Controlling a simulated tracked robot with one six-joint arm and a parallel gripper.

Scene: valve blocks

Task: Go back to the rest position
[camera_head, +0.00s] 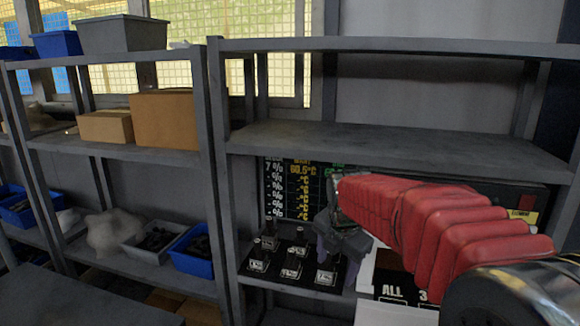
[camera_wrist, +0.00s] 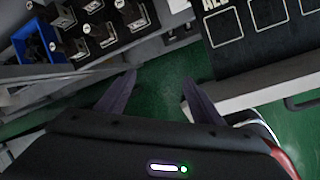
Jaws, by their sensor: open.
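My gripper (camera_head: 343,238) is in front of the right shelf, at the end of my arm with its red ribbed sleeve. In the wrist view my gripper (camera_wrist: 160,82) shows two dark fingers spread apart, with nothing between them but green floor (camera_wrist: 165,105) below. Several black valve blocks (camera_head: 292,262) with white labels stand on the lower shelf, just left of my gripper and apart from it. They also show at the top left of the wrist view (camera_wrist: 98,35). My arm hides part of the shelf behind it.
A black panel marked "ALL" (camera_wrist: 245,35) on a white surface lies right of the fingers. A display board (camera_head: 290,190) stands behind the blocks. The shelf unit's grey posts (camera_head: 222,180) are close by. Cardboard boxes (camera_head: 165,118) and blue bins (camera_head: 192,255) fill the left shelves. The upper right shelf (camera_head: 380,145) is empty.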

